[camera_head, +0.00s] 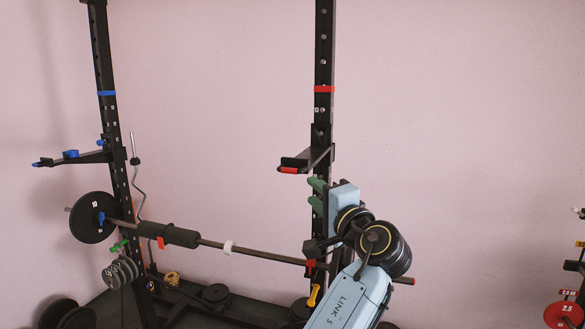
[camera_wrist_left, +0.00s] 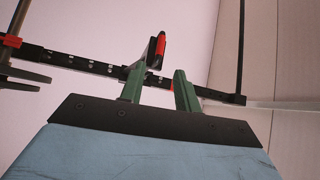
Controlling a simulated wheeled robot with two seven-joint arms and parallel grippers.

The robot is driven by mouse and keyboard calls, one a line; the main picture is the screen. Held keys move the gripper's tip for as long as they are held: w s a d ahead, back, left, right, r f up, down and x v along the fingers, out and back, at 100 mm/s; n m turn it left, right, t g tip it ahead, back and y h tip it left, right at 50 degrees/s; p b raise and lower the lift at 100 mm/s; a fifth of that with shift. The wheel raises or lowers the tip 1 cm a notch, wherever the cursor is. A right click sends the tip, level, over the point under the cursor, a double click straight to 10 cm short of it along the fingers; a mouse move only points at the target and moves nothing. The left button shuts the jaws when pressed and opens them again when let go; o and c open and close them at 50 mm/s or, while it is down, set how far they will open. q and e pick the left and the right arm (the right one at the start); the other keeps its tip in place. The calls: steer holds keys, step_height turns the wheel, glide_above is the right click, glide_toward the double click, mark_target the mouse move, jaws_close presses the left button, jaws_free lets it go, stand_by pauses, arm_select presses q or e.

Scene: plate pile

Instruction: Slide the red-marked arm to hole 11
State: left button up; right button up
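The red-marked arm (camera_head: 308,160) is a black safety arm with a red tip, mounted on the right upright (camera_head: 324,60) of the rack. A red band (camera_head: 324,89) circles that upright well above it. My left gripper (camera_head: 317,195) is just below the arm, its green fingers apart and empty. In the left wrist view the two green fingers (camera_wrist_left: 158,72) are spread, and the red-tipped arm (camera_wrist_left: 156,52) shows beyond them, nearer the left finger. I cannot tell if they touch. Hole numbers are too small to read. My right gripper is not in view.
A blue-marked arm (camera_head: 80,157) and a blue band (camera_head: 106,93) are on the left upright. A barbell (camera_head: 250,252) with a black pad crosses low between the uprights. Weight plates (camera_head: 120,272) hang at left. A red plate (camera_head: 564,314) stands at far right.

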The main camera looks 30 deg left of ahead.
mark_target(290, 172)
arm_select(q)
steer(key=p+x, duration=0.3)
steer(key=x, duration=1)
steer(key=shift+a, duration=0.15)
steer(key=shift+r, duration=0.1)
jaws_close()
